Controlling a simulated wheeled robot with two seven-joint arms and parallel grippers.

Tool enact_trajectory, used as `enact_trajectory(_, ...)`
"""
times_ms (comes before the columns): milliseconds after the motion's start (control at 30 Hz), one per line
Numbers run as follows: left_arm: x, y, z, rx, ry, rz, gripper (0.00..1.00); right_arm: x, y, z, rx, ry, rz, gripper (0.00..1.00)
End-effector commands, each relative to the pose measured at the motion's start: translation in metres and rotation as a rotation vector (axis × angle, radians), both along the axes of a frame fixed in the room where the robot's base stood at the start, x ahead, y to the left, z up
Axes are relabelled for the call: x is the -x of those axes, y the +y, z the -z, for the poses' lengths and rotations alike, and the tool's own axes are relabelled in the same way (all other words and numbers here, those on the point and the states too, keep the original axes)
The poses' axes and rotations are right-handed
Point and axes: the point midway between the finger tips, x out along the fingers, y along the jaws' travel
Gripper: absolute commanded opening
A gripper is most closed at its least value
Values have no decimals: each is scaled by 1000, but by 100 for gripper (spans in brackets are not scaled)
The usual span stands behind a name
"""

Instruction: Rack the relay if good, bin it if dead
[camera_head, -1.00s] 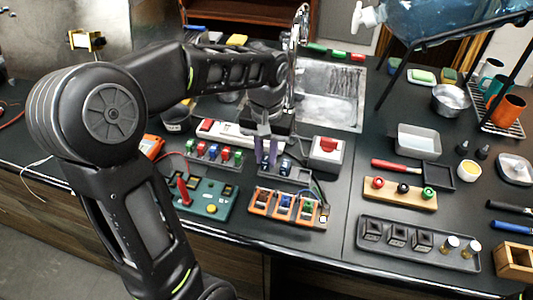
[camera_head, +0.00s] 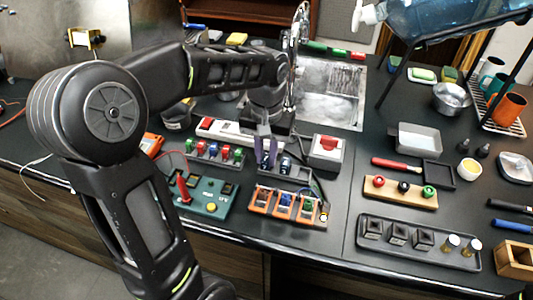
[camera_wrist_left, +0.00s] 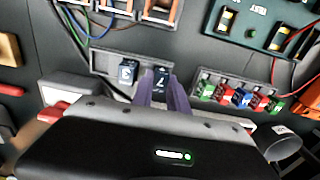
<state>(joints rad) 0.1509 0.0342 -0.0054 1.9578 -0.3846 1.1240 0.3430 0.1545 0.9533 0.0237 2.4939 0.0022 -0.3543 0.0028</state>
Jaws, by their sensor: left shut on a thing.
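My left gripper (camera_head: 265,158) points down with its purple fingers shut on a dark relay marked 7 (camera_wrist_left: 161,80). That relay sits at or just above the grey tray (camera_wrist_left: 103,61); I cannot tell whether it touches. A second dark relay (camera_wrist_left: 126,74) stands beside it in the tray, and it shows blue in the head view (camera_head: 286,164). The orange-framed socket board (camera_head: 290,206) with blue and green parts is in front, with a small yellowish lamp (camera_head: 323,217) at its right end. My right gripper is not in view.
A row of green, red and blue parts (camera_head: 214,152) stands left of the gripper. A green board with a red lever (camera_head: 183,190) is front left. A red-switch box (camera_head: 327,147) is close on the right. A dark labelled cup (camera_wrist_left: 284,147) stands near the coloured row.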

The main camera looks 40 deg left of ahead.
Motion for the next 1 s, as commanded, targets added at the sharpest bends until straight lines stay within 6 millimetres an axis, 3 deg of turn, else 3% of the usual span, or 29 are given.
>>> enact_trajectory(633,-1,0,1,0,-1,0,0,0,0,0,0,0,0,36)
enact_trajectory(667,-1,0,1,0,-1,0,22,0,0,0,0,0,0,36)
enact_trajectory(933,0,0,1,0,-1,0,44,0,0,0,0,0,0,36)
enact_trajectory(1000,0,0,1,0,-1,0,44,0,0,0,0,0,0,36)
